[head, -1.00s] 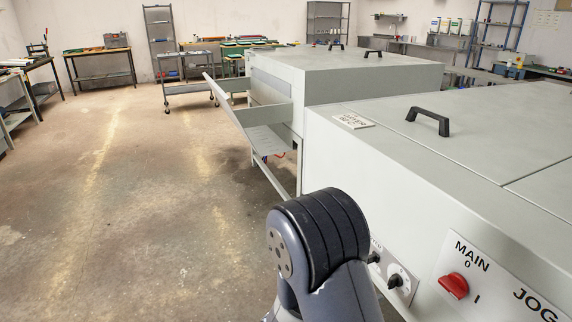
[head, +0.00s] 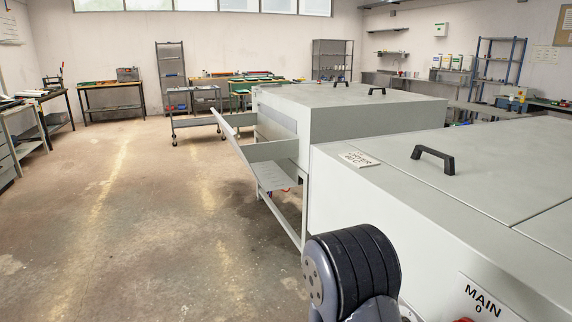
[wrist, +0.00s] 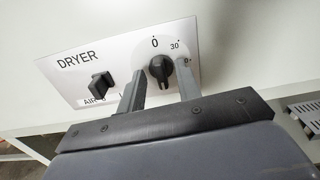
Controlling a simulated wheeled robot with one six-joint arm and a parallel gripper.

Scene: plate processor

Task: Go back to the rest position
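In the wrist view, my gripper (wrist: 160,84) is in front of the white dryer control panel (wrist: 75,92). Its two grey fingers are apart, with a clear gap and nothing held between them. A black round timer knob (wrist: 160,68), marked 0 and 30, shows between and beyond the fingertips. I cannot tell how far the tips are from it. A black air switch (wrist: 100,86) is left of the fingers. In the head view, my arm's dark rounded joint stands beside the near machine (head: 450,215); the gripper itself is hidden there.
The grey machine fills the right side, with a black lid handle (head: 433,157) on top. A second machine (head: 350,100) stands behind it, with a sloping tray (head: 240,150) sticking out left. The floor (head: 130,220) on the left is open. Benches and shelves line the walls.

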